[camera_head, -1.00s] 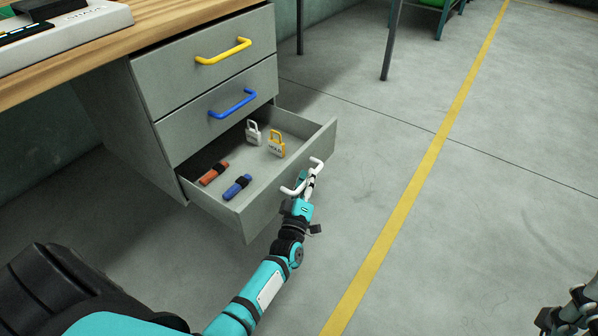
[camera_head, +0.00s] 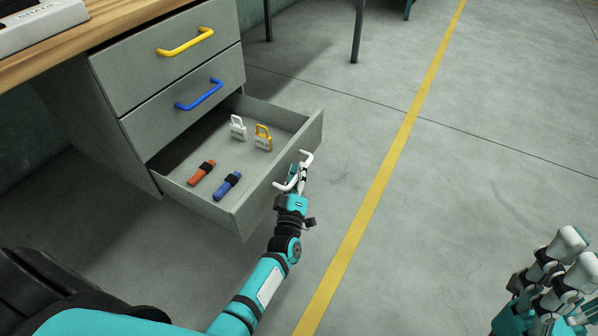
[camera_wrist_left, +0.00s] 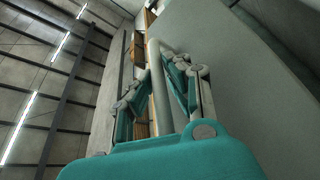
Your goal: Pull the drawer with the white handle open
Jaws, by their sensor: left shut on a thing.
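The bottom drawer (camera_head: 262,204) of the grey cabinet stands well open. Its white handle (camera_head: 307,157) is on the drawer's front face. My left gripper (camera_head: 300,176) is shut on the white handle, with its fingers around the bar. In the left wrist view the handle (camera_wrist_left: 157,85) runs between the fingers of my left gripper (camera_wrist_left: 160,85), beside the grey drawer front (camera_wrist_left: 225,60). My right gripper (camera_head: 572,255) is at the lower right, far from the drawer; its finger opening is unclear.
A white padlock (camera_head: 238,130), a yellow padlock (camera_head: 263,140), a red item (camera_head: 201,173) and a blue item (camera_head: 227,186) are in the open drawer. The drawers with yellow (camera_head: 186,43) and blue (camera_head: 200,95) handles are closed. Floor right of the drawer is clear.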

